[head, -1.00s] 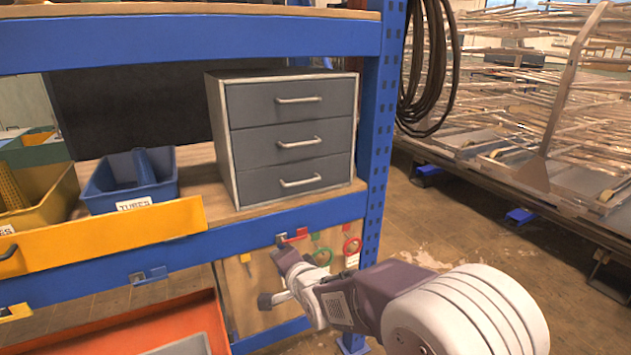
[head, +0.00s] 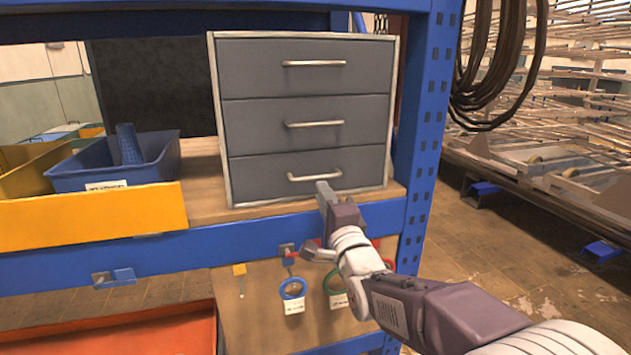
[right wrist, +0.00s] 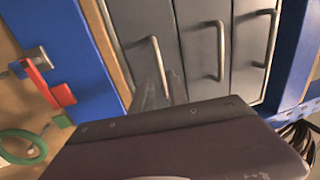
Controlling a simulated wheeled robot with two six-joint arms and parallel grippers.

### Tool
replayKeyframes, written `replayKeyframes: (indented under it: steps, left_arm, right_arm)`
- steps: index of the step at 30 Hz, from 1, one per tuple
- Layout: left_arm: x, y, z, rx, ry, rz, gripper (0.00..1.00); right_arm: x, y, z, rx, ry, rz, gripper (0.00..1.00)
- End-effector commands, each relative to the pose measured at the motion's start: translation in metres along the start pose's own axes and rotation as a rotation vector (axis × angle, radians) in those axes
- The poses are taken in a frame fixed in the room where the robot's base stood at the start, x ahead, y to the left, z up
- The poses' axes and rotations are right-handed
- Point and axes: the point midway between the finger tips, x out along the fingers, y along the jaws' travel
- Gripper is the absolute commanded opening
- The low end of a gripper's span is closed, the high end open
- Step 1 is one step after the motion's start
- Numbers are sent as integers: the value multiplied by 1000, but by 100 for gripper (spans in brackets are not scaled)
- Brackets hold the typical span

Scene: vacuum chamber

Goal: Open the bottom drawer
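A grey three-drawer cabinet with a pale frame stands on the wooden shelf in the head view. Its bottom drawer (head: 265,178) is shut, flush with the drawers above. The bottom drawer's silver bar handle (head: 300,178) also shows in the right wrist view (right wrist: 154,58). My right gripper (head: 312,219) is open and empty, with its fingers spread one above the other. In the right wrist view one finger (right wrist: 155,92) points toward that handle. My left gripper is out of view.
A blue bin (head: 95,178) and a yellow tray edge (head: 90,218) are left of the cabinet. The blue rack beam (head: 225,248) runs below the shelf, and a blue post (head: 425,150) stands at the right. Tools hang beneath, including a blue ring (head: 292,289).

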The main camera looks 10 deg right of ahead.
Motion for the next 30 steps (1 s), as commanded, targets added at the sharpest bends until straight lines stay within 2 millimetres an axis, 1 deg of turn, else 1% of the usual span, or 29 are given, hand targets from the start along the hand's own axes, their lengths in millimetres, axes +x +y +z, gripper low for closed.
replayKeyframes:
  steps: [1,3,6,9,12,15,20,21,23,30]
  left_arm:
    - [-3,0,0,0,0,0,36]
    - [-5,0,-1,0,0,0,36]
    - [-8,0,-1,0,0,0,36]
    - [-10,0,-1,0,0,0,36]
    - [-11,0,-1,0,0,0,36]
    - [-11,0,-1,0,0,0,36]
    - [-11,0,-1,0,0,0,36]
    - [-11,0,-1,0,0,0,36]
    - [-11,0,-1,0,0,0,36]
    - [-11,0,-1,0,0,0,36]
  right_arm:
    - [11,0,0,0,0,2,19]
    - [27,-1,0,0,0,1,19]
    - [47,-1,0,0,0,2,19]
    - [63,-1,0,0,0,1,19]
    - [72,0,0,0,0,2,19]
    - [75,0,0,0,0,1,19]
    - [75,0,0,0,0,1,19]
    - [75,0,0,0,0,1,16]
    - [75,0,0,0,0,1,0]
    - [75,0,0,0,0,1,0]
